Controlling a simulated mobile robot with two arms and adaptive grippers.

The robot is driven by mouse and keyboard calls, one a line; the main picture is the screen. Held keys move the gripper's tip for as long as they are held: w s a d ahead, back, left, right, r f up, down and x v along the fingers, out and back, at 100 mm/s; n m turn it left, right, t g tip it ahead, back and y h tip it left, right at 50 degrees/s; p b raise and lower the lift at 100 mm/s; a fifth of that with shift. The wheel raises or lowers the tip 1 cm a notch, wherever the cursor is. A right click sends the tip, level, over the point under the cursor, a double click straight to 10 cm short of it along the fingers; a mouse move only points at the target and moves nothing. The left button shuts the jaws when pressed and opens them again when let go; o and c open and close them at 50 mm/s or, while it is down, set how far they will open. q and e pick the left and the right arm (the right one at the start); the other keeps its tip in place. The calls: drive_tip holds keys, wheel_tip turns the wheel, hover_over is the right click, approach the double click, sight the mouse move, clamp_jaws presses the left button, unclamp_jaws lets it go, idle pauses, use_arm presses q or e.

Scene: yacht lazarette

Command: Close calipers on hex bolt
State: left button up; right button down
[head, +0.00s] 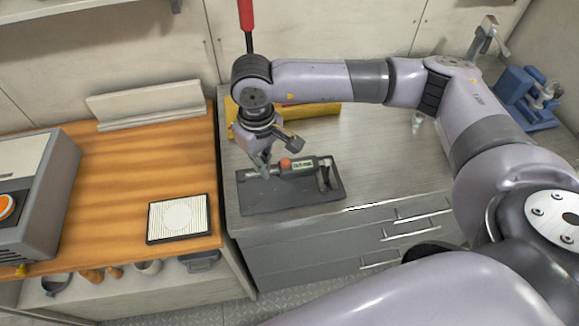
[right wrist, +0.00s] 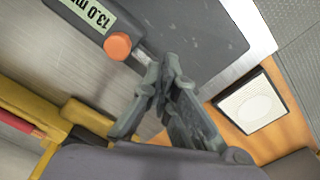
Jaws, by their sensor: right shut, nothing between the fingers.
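The digital calipers (head: 303,166) lie on a dark grey tray (head: 265,202) on the grey drawer cabinet. They have a display and an orange knob (head: 285,163). In the right wrist view the display (right wrist: 88,13) reads about "13.0 m", upside down, and the orange knob (right wrist: 117,46) shows next to it. The caliper jaws (head: 324,177) are at the tray's right end; I cannot make out the hex bolt clearly there. My right gripper (head: 265,173) is shut and empty, just left of the knob over the caliper beam. My left gripper is not in view.
A yellow case (head: 318,115) stands behind the tray, close to my right wrist. A wooden counter (head: 110,185) to the left bears a square pad (head: 179,218) and a grey device (head: 40,190). A blue vise-like tool (head: 527,97) stands at the far right. The cabinet top right of the tray is mostly clear.

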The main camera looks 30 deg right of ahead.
wheel_tip(320, 180, up, 8)
drive_tip(key=p, duration=0.2)
drive_tip(key=shift+p, duration=0.4)
idle(0.4)
idle(0.4)
